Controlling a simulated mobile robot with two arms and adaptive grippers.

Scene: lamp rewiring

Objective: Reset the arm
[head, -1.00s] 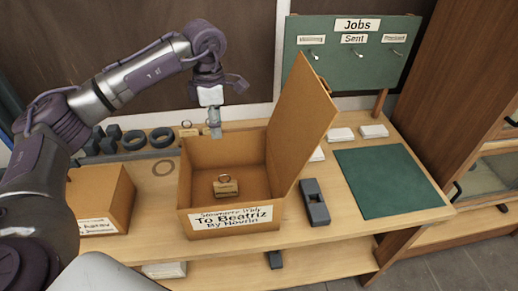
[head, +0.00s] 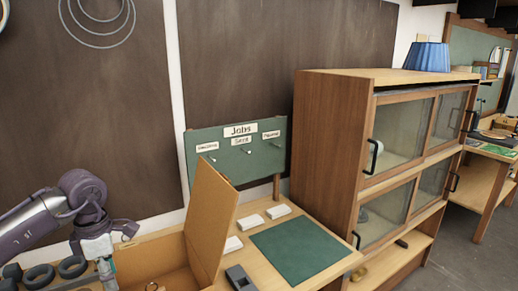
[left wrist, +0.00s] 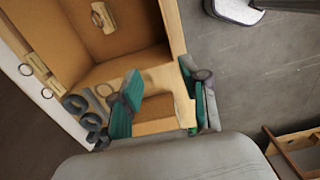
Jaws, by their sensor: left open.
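My left arm (head: 35,218) comes in from the left in the head view. Its gripper (head: 106,274) points down by the open cardboard box (head: 160,257), cut off at the lower edge. In the left wrist view the two teal fingertips (left wrist: 162,100) are spread apart, with nothing held between them. The box (left wrist: 120,70) lies beyond them, with a small tan piece with a ring (left wrist: 103,17) inside. The box lid (head: 212,235) stands raised. My right gripper is not in view.
Dark rings (head: 40,275) lie left of the box. A green mat (head: 300,248), white blocks (head: 250,222) and a dark device (head: 240,279) are right of it. The jobs board (head: 240,160) stands behind. A glass-door cabinet (head: 333,150) is right of the bench.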

